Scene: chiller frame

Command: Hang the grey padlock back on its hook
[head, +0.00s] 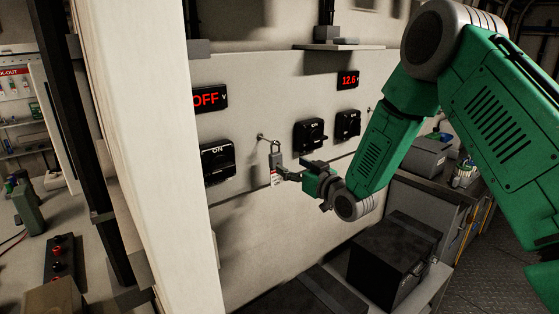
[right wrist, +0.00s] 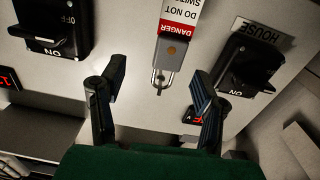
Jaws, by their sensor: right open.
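The grey padlock (head: 275,159) is at the panel's wall hook (head: 264,138), with its shackle up at the hook's end. It appears to hang there, body downward. In the right wrist view, which is upside down, the padlock (right wrist: 173,51) and its shackle show clearly. A red and white danger tag (right wrist: 180,15) is at the padlock's lower end. My right gripper (head: 291,168) is open, close in front of the padlock. In the wrist view its fingers are spread to either side, with visible gaps to the padlock. My left gripper is out of view.
Black rotary switches (head: 218,160) (head: 309,134) sit on both sides of the hook. Red displays (head: 210,98) (head: 347,80) are above them. A pale upright post (head: 150,150) stands at the left. A black box (head: 394,250) is below my right arm.

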